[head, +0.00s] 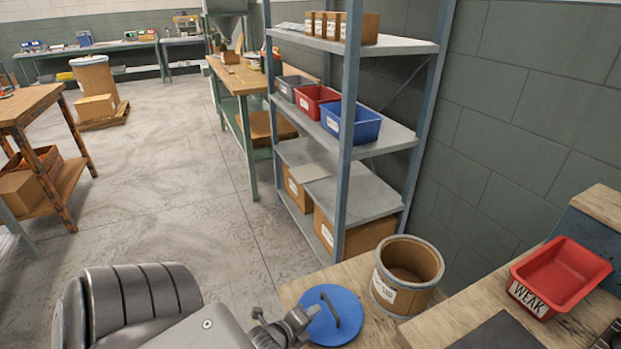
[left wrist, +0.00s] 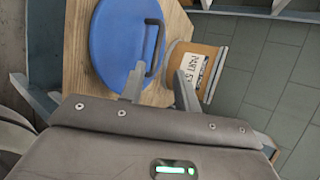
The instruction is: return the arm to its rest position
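My left arm comes in from the bottom left of the head view. My left gripper (head: 304,318) is beside the left part of a round blue lid (head: 342,322) with a dark handle, which lies on a wooden bench top. In the left wrist view my left gripper's two fingers (left wrist: 160,82) stand apart with nothing between them. The blue lid (left wrist: 115,45) and its handle (left wrist: 155,48) show just beyond the fingertips. I cannot tell whether a finger touches the lid. My right gripper is not in view.
An open brown drum (head: 406,272) stands beside the lid. A red bin labelled WEAK (head: 560,278) is on the right. A metal shelf (head: 372,200) with bins and boxes stands behind the bench. Open floor (head: 170,190) lies to the left.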

